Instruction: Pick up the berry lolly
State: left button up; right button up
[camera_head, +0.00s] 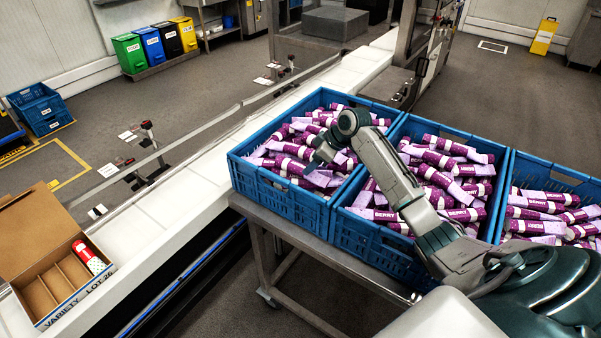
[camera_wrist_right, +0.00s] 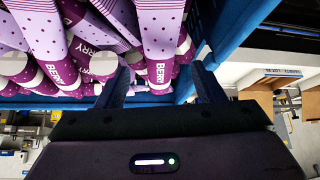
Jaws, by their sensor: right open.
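Many berry lollies, purple and lilac tubes with dotted wrappers and white BERRY labels, lie jumbled in the blue crates. Some lie in the nearest-left crate (camera_head: 285,202), where one lolly (camera_head: 289,148) shows near my gripper. My right gripper (camera_head: 318,163) is over this crate, pointing down, open and empty. In the right wrist view its two fingers (camera_wrist_right: 165,85) are spread apart, with several lollies beyond them, one with its BERRY label (camera_wrist_right: 160,70) between the fingertips. I cannot tell if the fingers touch any lolly. My left gripper is out of view.
Two more blue crates (camera_head: 362,248) of berry lollies stand to the right on a metal cart (camera_head: 285,233). A white conveyor (camera_head: 170,212) runs along the left, bearing an open cardboard box (camera_head: 30,238) with dividers and one red-and-white lolly (camera_head: 88,257). Crate walls surround my gripper.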

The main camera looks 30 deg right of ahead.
aim_at(304, 167)
jog(key=b+x, duration=0.3)
jog(key=x, duration=0.1)
jog(key=shift+w+a+r, duration=0.1)
jog(key=shift+w+a, duration=0.05)
jog(key=shift+w, duration=0.1)
jog(key=shift+w+a+f+b, duration=0.1)
jog(key=shift+w+f+b, duration=0.2)
jog(key=shift+f+b, duration=0.1)
jog(key=shift+r, duration=0.15)
jog(key=shift+s, duration=0.1)
jog(key=shift+r, duration=0.1)
jog(key=shift+c, duration=0.6)
jog(key=c, duration=1)
